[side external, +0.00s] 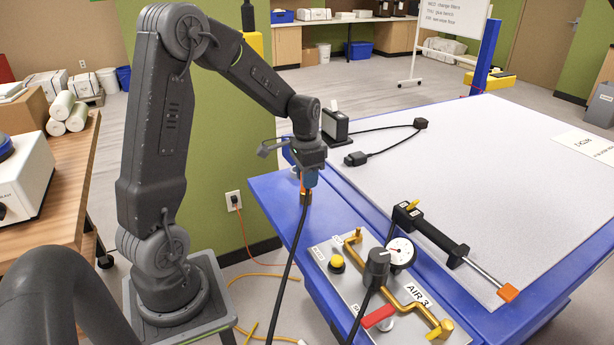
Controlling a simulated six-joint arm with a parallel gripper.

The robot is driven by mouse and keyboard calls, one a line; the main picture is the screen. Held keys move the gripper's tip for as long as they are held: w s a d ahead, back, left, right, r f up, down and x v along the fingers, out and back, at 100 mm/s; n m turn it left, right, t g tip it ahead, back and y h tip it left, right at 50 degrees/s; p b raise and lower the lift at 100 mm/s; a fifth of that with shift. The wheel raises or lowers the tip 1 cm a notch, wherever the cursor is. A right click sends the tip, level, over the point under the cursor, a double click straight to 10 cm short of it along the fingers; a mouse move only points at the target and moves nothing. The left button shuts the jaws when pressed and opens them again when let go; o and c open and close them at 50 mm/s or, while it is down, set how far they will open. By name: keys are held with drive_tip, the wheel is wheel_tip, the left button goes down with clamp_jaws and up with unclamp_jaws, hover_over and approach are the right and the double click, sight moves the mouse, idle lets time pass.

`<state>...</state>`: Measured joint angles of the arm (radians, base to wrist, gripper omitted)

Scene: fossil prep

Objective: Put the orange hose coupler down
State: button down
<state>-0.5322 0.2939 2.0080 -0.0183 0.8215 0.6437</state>
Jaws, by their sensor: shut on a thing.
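My gripper (309,176) points down over the left corner of the blue-edged table and is shut. Below its blue fingers shows a small orange-brown piece, the orange hose coupler (305,197), held upright or nearly so. The fingers hide its upper part. A black hose (291,254) hangs from it and runs down past the front of the table. Whether the coupler touches the blue table edge (272,188) is too small to tell.
A black cylinder tool (430,233) and a black cabled box (335,127) lie on the table. The pale tabletop beyond is mostly clear.

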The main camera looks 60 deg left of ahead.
drive_tip(key=shift+f, duration=0.15)
drive_tip(key=c, duration=0.9)
unclamp_jaws()
wheel_tip(320, 180, up, 12)
drive_tip(key=shift+s+f, duration=0.1)
drive_tip(key=shift+s, duration=0.05)
drive_tip(key=s+d+t, duration=0.1)
drive_tip(key=s+d, duration=0.4)
drive_tip(key=d, duration=0.1)
drive_tip(key=s+d+r+t, duration=0.1)
drive_tip(key=s+d+t, duration=0.1)
drive_tip(key=s+d, duration=0.3)
drive_tip(key=s+d+r+n+t, duration=0.1)
drive_tip(key=s+d, duration=0.3)
drive_tip(key=d, duration=0.4)
drive_tip(key=shift+s+d+r+t, duration=0.15)
drive_tip(key=shift+s+d+t, duration=0.25)
drive_tip(key=shift+t, duration=0.3)
